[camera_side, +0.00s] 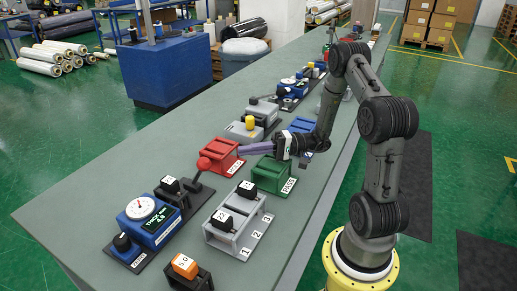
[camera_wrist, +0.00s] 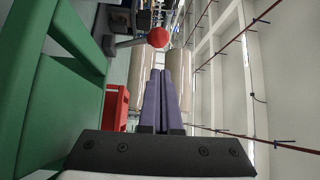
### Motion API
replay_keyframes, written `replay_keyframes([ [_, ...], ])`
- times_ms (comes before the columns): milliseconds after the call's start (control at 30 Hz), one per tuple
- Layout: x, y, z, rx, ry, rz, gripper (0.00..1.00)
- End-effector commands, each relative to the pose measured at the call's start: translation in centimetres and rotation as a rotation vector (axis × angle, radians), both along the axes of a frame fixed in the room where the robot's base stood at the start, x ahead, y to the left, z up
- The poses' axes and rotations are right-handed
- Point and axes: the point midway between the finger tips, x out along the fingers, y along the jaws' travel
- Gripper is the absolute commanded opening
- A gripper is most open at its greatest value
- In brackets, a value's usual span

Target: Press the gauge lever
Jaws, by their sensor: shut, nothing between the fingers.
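The blue thickness gauge (camera_side: 148,220) stands near the front left of the table, with a white dial and a lit display. Its lever (camera_side: 192,183) rises at its right side and ends in a red ball knob (camera_side: 204,163). In the wrist view the knob (camera_wrist: 158,37) shows just beyond the fingertips, on its grey lever arm (camera_wrist: 128,43). My gripper (camera_side: 241,151) is shut and empty, its purple fingers pointing left toward the knob, with a visible gap between. The fingers also show in the wrist view (camera_wrist: 160,74).
A red tray (camera_side: 219,156) stands between gripper and knob, lower down. A green tray (camera_side: 272,176) is below my gripper. A grey rack (camera_side: 237,226) holds black blocks. An orange-topped block (camera_side: 185,266) is at the front. Grey devices (camera_side: 246,130) stand behind.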

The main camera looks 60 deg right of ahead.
Motion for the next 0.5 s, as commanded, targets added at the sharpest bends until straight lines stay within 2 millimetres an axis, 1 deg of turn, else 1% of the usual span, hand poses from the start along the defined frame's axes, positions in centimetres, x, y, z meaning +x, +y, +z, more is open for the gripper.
replay_keyframes([
  [33,-0.6,-0.7,0.0,0.0,0.0,-0.005,0.0],
  [200,-2.0,-2.0,-0.1,0.0,0.0,-0.002,0.0],
  [500,-2.4,-2.3,-0.1,-0.001,-0.001,0.0,0.0],
])
